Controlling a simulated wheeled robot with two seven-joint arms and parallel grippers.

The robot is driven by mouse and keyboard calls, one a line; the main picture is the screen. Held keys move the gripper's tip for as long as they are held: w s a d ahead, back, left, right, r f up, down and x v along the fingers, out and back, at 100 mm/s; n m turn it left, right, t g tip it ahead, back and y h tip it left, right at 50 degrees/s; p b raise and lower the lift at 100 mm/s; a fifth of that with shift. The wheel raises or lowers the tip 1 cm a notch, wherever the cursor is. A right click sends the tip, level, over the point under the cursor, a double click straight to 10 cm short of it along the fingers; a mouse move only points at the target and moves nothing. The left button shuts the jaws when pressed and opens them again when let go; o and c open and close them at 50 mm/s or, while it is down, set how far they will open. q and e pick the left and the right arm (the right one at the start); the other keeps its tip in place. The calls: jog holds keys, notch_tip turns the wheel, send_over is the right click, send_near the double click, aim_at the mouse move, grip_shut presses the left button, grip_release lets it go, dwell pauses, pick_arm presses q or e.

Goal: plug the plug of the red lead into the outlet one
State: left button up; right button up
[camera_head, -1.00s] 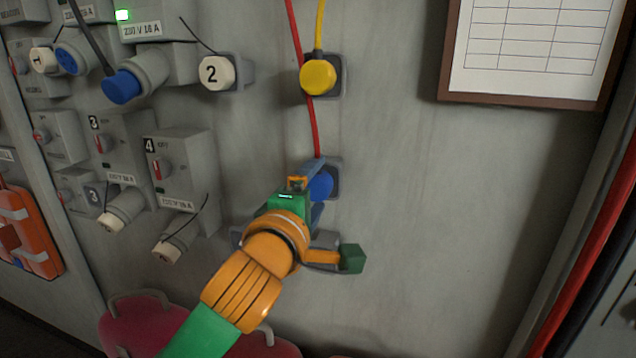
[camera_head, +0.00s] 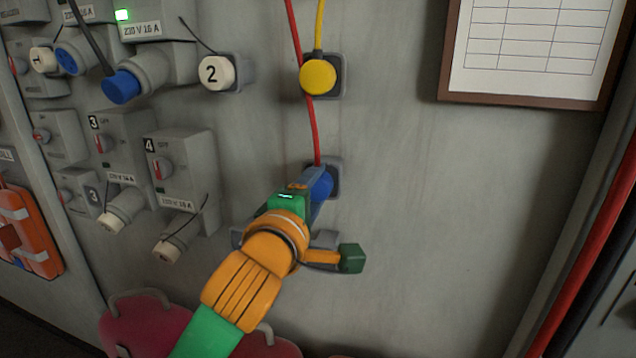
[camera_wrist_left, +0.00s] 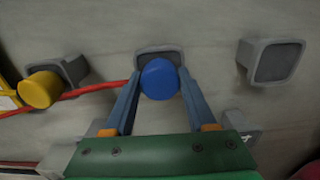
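The plug of the red lead, a round blue plug (camera_head: 320,185), sits in a grey wall holder (camera_head: 336,176). The red lead (camera_head: 312,125) runs up from it. My left gripper (camera_head: 318,182) is at the plug. In the left wrist view its two blue fingers (camera_wrist_left: 160,80) stand on either side of the blue plug (camera_wrist_left: 160,82) and appear to be shut on it. The cap marked 1 (camera_head: 43,60) is at the top left, with a blue round face (camera_head: 68,60), seemingly outlet one, beside it. My right gripper is not in view.
A yellow plug (camera_head: 318,77) sits in a holder above, close to the red lead. A blue plug with a black lead (camera_head: 122,87) is at another outlet. Capped outlets (camera_head: 172,250) stick out lower left. A framed sheet (camera_head: 535,45) hangs at the right. The wall below it is bare.

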aim_at(315, 190)
pick_arm(q)
grip_shut()
jog(key=shift+f, duration=0.15)
jog(key=shift+r+v, duration=0.2)
jog(key=shift+v, duration=0.95)
jog(key=shift+s+a, duration=0.1)
jog(key=shift+s, duration=0.05)
jog(key=shift+s+f, duration=0.1)
jog(key=shift+s, duration=0.05)
jog(key=shift+v, duration=1.55)
